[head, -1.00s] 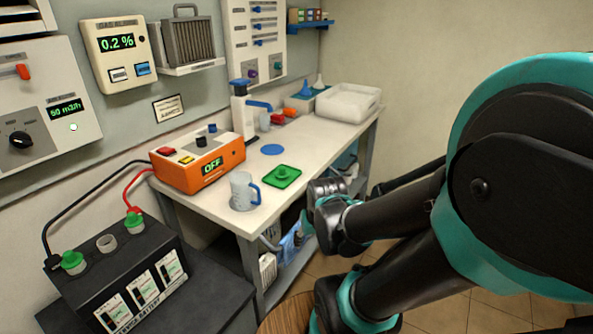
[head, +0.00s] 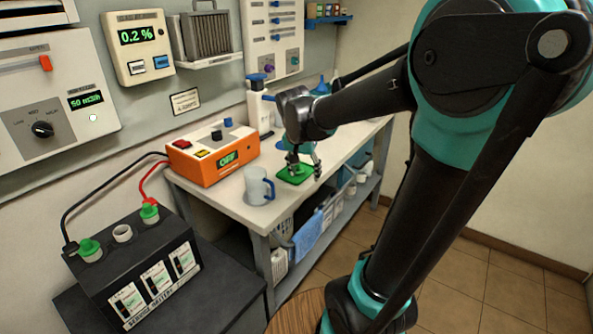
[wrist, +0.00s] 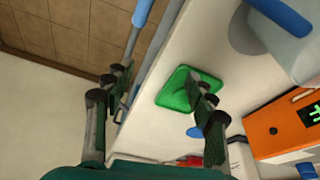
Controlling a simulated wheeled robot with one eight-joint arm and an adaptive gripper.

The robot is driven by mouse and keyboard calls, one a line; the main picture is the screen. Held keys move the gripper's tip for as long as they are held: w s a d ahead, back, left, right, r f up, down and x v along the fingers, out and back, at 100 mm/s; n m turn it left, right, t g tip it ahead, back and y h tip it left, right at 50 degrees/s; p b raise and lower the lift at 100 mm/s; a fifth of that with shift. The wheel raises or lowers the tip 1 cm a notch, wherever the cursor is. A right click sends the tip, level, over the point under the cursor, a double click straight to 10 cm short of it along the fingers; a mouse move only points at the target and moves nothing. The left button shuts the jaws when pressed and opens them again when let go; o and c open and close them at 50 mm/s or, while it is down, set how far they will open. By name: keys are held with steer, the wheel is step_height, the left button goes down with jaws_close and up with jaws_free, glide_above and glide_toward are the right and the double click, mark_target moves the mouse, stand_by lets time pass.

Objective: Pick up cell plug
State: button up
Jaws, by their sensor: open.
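A green square dish (head: 285,178) lies on the white bench; the earlier head view shows a small green plug on it. That plug is now hard to make out behind my fingers. My gripper (head: 305,170) is open just above the dish. In the wrist view the dish (wrist: 172,97) lies between my two spread fingers, nearer the right finger, which covers part of it. My gripper also shows in the wrist view (wrist: 163,80). The black battery (head: 140,265) carries two green plugs, left (head: 90,248) and right (head: 149,211), with a bare pale ring (head: 122,233) between them.
A clear mug with a blue handle (head: 257,187) stands close left of the dish. An orange device reading OFF (head: 200,168) is behind it. A white spray bottle (head: 258,110) with a blue top stands farther back. The bench's front edge (head: 300,205) is near the dish.

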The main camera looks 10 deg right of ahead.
steer(key=w+a+r+m+h, duration=0.2)
steer(key=w+a+r+m, duration=0.35)
steer(key=w+r, duration=0.4)
steer(key=x, duration=1.1)
steer(key=shift+s+a+f, duration=0.2)
steer(key=shift+a+f, duration=0.1)
steer(key=shift+x, duration=2.5)
steer(key=shift+s+d, duration=0.15)
steer(key=shift+d, duration=0.05)
steer(key=c, duration=0.6)
